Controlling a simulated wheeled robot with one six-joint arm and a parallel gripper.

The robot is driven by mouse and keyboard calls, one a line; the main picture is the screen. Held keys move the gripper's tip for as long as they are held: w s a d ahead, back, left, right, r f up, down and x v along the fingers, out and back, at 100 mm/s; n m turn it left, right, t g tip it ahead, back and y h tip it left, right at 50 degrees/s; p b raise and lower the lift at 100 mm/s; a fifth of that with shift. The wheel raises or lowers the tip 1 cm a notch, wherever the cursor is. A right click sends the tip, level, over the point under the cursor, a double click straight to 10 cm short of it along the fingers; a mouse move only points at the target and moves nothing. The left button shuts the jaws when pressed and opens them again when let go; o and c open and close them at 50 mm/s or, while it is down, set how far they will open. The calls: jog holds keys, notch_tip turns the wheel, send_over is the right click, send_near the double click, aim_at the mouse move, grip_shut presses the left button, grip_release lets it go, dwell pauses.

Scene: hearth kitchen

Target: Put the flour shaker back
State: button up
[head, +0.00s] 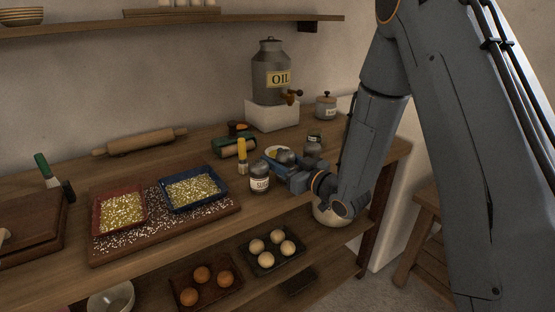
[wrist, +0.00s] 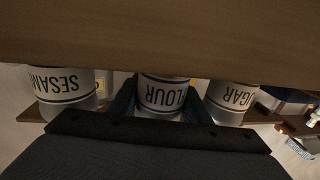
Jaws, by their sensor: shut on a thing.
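My gripper (head: 296,178) reaches in from the right, low over the worktop. In the wrist view its two fingers stand on either side of the flour shaker (wrist: 162,95), shut on it. In the head view the sugar shaker (head: 260,179) stands left of my gripper; the flour shaker is mostly hidden there. I cannot tell whether its base touches the wood.
The oil can (head: 271,76) stands on a white block (head: 272,114). Red (head: 97,218) and blue (head: 165,205) trays lie left on a floured board (head: 105,251). The worktop's right end is near my arm.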

aim_at(292, 167)
jog(key=shift+f, duration=0.1)
jog(key=shift+f, duration=0.15)
jog(key=o, duration=1.1)
jog(key=shift+r, duration=0.2)
jog(key=b+v, duration=0.1)
jog(key=v, duration=1.1)
jog(key=shift+d+b, duration=0.1)
jog(key=shift+b, duration=0.2)
